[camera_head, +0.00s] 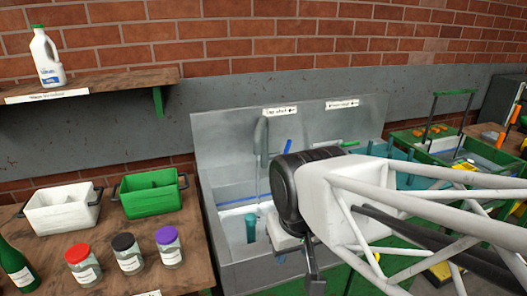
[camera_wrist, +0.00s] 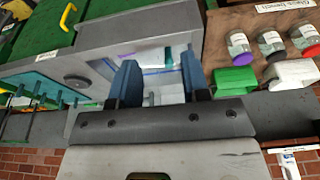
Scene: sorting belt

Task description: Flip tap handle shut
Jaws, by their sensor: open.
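A grey metal sink unit (camera_head: 230,130) with a tall back panel stands against the wall in the head view. A grey tap spout (camera_head: 261,140) rises at its back. A small blue lever (camera_head: 288,146) sticks up at a tilt to its right, and a green lever (camera_head: 350,143) lies nearly level further right. I cannot tell for sure which is the tap handle. My gripper (camera_wrist: 158,62) is open over the sink, with two dark blue fingers apart and no object visibly held. In the head view my arm hides part of the sink. I cannot identify the handle in the wrist view.
A wooden table on the left holds a white bin (camera_head: 62,210), a green bin (camera_head: 152,196), several lidded jars and a green bottle (camera_head: 15,262). A shelf (camera_head: 100,88) bears a white jug (camera_head: 46,58). Green crates stand at the right. A teal object (camera_head: 250,228) stands in the basin.

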